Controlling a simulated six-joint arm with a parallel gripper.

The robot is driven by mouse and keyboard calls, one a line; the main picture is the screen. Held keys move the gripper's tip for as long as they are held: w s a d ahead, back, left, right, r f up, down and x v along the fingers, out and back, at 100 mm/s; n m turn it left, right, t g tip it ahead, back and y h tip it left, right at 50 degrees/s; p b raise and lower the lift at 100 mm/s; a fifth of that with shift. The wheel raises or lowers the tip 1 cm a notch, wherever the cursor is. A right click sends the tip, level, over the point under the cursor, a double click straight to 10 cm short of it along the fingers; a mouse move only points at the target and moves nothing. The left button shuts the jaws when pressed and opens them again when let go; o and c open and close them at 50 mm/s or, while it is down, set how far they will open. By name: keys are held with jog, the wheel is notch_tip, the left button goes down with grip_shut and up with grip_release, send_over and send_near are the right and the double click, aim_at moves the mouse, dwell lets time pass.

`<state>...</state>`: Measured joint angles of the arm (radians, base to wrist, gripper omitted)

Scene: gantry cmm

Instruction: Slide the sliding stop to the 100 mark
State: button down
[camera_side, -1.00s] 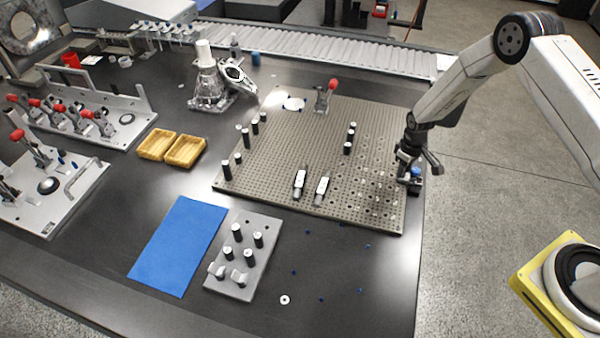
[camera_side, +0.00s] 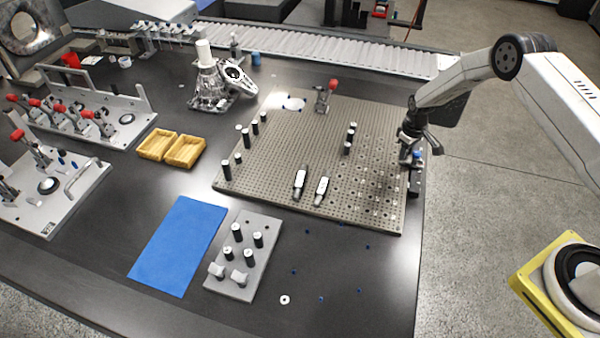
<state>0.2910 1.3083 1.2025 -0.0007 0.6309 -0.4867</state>
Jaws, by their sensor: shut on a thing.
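The sliding stop (camera_side: 417,157) shows as a small piece with a blue top at the right edge of the perforated plate. It sits on a dark narrow rail (camera_side: 415,185) that runs along that edge. My gripper (camera_side: 411,160) is down at the stop and shut on it, with the fingers partly covering it. The scale marks and the 100 mark are too small to read in this view.
The perforated plate (camera_side: 290,150) lies just left of my gripper, with black posts (camera_side: 350,135) and a red-handled clamp (camera_side: 324,95) standing on it. A blue mat (camera_side: 180,245) and a grey block with pins (camera_side: 243,255) lie at the front. Floor lies beyond the table's right edge.

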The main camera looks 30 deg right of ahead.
jog(key=shift+w+d, duration=0.95)
jog(key=c, duration=0.5)
grip_release()
jog(key=shift+c, duration=0.2)
jog(key=shift+r, duration=0.15)
notch_tip(320, 180, up, 8)
jog(key=shift+f, duration=0.25)
jog(key=shift+r, duration=0.1)
